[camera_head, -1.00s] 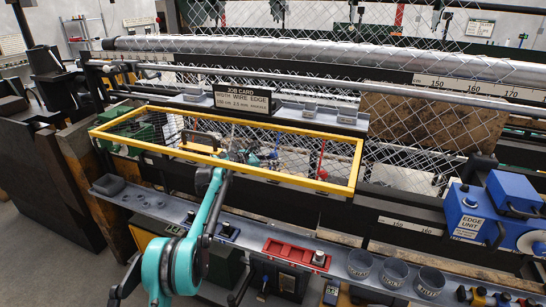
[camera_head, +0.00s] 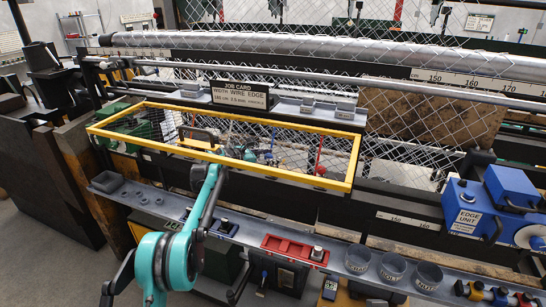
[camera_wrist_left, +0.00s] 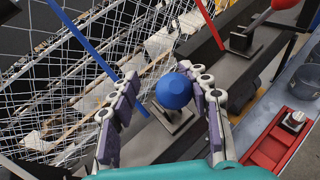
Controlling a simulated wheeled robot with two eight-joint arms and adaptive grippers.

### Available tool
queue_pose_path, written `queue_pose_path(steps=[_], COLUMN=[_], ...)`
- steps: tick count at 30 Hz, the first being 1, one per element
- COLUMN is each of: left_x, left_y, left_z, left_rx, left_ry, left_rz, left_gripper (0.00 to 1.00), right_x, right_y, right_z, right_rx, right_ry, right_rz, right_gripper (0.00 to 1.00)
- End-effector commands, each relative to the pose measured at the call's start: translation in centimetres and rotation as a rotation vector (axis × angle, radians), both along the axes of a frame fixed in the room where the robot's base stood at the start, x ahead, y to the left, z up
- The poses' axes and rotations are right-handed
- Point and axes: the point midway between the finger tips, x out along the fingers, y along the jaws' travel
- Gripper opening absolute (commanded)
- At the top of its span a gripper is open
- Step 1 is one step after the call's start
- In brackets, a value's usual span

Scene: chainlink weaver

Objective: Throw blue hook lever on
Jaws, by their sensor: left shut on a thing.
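The blue lever shows in the left wrist view as a round blue knob (camera_wrist_left: 174,91) over a dark base plate, with a slim blue rod (camera_wrist_left: 85,45) running up and left. My left gripper (camera_wrist_left: 168,100) has its fingers on either side of the knob and is shut on it. In the head view my left gripper (camera_head: 250,154) is small and partly hidden, inside the yellow-framed opening; the blue knob cannot be made out there. My right gripper is in neither view.
A yellow frame (camera_head: 255,172) borders the opening my arm reaches past. A red lever (camera_wrist_left: 240,42) stands beside the blue one. Chain-link mesh (camera_wrist_left: 60,90) lies close to the left finger. A red tray (camera_head: 295,249) and cups sit on the front rail.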

Motion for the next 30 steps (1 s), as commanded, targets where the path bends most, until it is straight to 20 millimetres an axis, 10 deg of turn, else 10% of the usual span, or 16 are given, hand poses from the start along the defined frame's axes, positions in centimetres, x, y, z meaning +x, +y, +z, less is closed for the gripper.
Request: queue_pose_path(steps=[12, 30], left_x=[-5.3, -6.5], left_y=[6.8, 7.7], left_z=[3.0, 3.5], left_rx=[0.0, -0.001], left_ry=[-0.002, -0.001], left_rz=[0.013, 0.006], left_gripper=[0.41, 0.41], right_x=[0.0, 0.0], right_y=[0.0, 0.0], right_z=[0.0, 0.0], right_rx=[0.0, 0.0], right_ry=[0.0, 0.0], right_rz=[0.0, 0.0], right_gripper=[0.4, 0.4])
